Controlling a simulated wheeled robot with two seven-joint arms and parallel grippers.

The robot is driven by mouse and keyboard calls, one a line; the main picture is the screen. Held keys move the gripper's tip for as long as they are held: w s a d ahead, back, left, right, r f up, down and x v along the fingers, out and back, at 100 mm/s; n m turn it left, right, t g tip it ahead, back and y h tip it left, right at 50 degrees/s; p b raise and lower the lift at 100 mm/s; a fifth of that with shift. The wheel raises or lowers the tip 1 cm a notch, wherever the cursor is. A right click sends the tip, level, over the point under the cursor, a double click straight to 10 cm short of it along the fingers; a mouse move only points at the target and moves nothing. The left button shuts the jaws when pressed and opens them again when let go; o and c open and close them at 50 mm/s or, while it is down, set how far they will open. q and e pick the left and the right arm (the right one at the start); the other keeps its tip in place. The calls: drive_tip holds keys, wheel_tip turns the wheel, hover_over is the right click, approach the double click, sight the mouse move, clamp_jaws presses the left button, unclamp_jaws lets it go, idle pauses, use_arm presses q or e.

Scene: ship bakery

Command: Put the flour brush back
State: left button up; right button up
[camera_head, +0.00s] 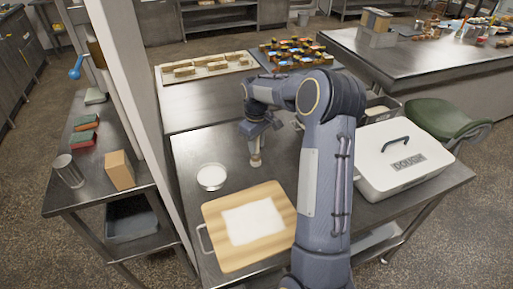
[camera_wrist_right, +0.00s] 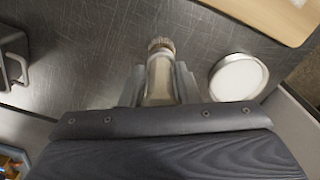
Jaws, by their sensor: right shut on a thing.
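My right gripper (camera_head: 256,140) is shut on the flour brush (camera_head: 255,157), a pale beige, narrow piece pointing down at the steel table. In the right wrist view the brush (camera_wrist_right: 160,75) sits between the two fingers (camera_wrist_right: 160,88), its ribbed tan end outward. I cannot tell whether its lower end touches the table. A round white dish (camera_head: 211,177) stands to the left of and nearer than the brush; it also shows in the right wrist view (camera_wrist_right: 238,77). My left gripper is not in view.
A wooden board (camera_head: 222,257) with a white sheet lies at the front. A white lidded DOUGH box (camera_head: 398,170) stands on the right. A tray of pale loaves (camera_head: 207,66) and several colourful items (camera_head: 297,52) lie behind. A white post (camera_head: 125,70) rises on the left.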

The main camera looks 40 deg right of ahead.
sight(257, 152)
drive_tip(key=shift+f, duration=1.6)
drive_tip(key=o, duration=1.1)
drive_tip(key=shift+c, duration=0.2)
wheel_tip(257, 152, up, 12)
drive_tip(key=shift+a+r+b, duration=0.15)
drive_tip(key=shift+r+b, duration=0.05)
drive_tip(key=shift+b, duration=0.25)
drive_tip(key=s+a+r+m+t+y, duration=0.1)
drive_tip(key=s+a+r, duration=0.2)
drive_tip(key=s+a, duration=0.35)
drive_tip(key=s+a+r+t+y, duration=0.1)
drive_tip(key=s+a+r+t, duration=0.15)
drive_tip(key=s+a, duration=0.35)
drive_tip(key=s+a+f+m+t+y, duration=0.1)
drive_tip(key=s+a+f, duration=0.1)
drive_tip(key=s+a, duration=0.3)
drive_tip(key=s+a+f+m+t+y, duration=0.1)
drive_tip(key=s+a+f, duration=0.2)
drive_tip(key=s, duration=0.7)
drive_tip(key=shift+a+f+m, duration=0.2)
drive_tip(key=shift+a+m, duration=0.1)
drive_tip(key=shift+a, duration=0.65)
